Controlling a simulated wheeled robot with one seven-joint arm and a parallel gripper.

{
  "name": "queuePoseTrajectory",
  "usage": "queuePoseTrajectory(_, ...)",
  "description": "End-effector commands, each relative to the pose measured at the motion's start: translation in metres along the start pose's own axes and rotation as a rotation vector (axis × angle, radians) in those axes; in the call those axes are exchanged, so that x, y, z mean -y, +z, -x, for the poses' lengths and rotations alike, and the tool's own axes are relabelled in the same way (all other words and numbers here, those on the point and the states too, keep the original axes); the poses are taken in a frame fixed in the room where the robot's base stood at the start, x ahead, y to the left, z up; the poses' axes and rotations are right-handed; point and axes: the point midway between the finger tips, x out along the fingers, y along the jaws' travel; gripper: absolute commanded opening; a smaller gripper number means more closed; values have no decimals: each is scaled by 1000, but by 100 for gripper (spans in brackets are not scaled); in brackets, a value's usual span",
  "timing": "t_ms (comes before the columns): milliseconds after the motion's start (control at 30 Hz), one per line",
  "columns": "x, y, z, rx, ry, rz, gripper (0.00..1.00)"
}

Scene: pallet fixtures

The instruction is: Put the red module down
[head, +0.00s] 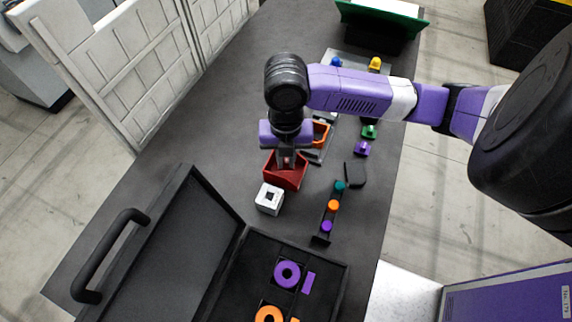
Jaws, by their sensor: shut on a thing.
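The red module (288,178) is a red open box-like piece near the middle of the dark table. My gripper (286,160) comes down on it from above and is shut on it. The fingers are partly hidden by the wrist and the module's wall. I cannot tell whether the module's underside touches the table or hangs just above it.
A white block (269,198) with a square hole stands just below the module. An orange bin (320,133) is close behind. A black strip with coloured knobs (332,206) and a black piece (355,173) lie right. An open black case (220,260) fills the front.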

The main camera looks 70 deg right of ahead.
Motion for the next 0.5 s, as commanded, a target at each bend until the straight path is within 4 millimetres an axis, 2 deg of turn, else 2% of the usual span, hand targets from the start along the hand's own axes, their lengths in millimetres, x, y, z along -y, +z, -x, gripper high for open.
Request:
queuePoseTrajectory(233, 0, 0, -33, -2, -2, -2, 0)
queuePoseTrajectory(500, 0, 0, -38, 1, 1, 1, 0)
